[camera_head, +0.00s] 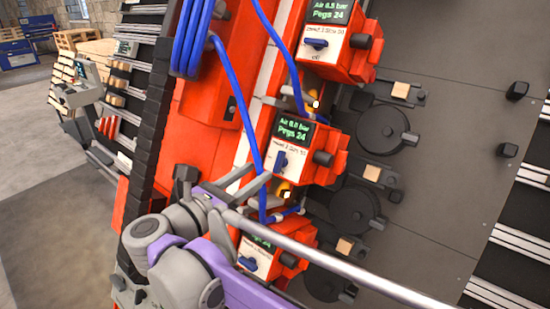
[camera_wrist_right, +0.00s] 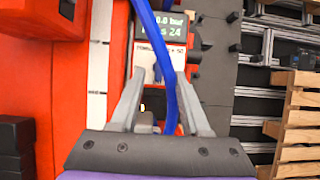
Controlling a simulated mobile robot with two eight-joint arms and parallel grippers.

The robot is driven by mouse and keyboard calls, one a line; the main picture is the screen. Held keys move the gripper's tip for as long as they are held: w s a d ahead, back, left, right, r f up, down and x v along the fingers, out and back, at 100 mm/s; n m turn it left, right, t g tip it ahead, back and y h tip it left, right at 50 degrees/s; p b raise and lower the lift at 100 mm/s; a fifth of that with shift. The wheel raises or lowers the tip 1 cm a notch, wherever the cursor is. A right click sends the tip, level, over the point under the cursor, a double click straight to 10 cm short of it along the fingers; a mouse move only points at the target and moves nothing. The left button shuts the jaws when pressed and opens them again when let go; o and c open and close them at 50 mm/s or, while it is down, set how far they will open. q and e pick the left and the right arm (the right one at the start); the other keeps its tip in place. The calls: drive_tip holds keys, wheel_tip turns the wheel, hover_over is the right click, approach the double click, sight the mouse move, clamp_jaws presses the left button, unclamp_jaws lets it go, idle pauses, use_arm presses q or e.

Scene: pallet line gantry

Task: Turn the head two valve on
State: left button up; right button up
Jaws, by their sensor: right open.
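The plate's print is too small to read surely. My right gripper (camera_head: 256,190) is just below and left of this handle, apart from it as far as I can tell. In the right wrist view its two grey fingers (camera_wrist_right: 160,78) are spread, with a blue hose (camera_wrist_right: 164,50) crossing between them. My left gripper is not in view.
A lower unit's blue handle (camera_head: 248,263) is partly behind my arm. Blue hoses (camera_head: 251,110) run close along the units. Dark round fittings (camera_head: 387,132) stand to the right.

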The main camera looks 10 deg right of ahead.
sight(279, 156)
drive_tip(key=x, duration=0.7)
drive_tip(key=shift+w+d+p, duration=0.25)
drive_tip(key=shift+p, duration=0.05)
clamp_jaws()
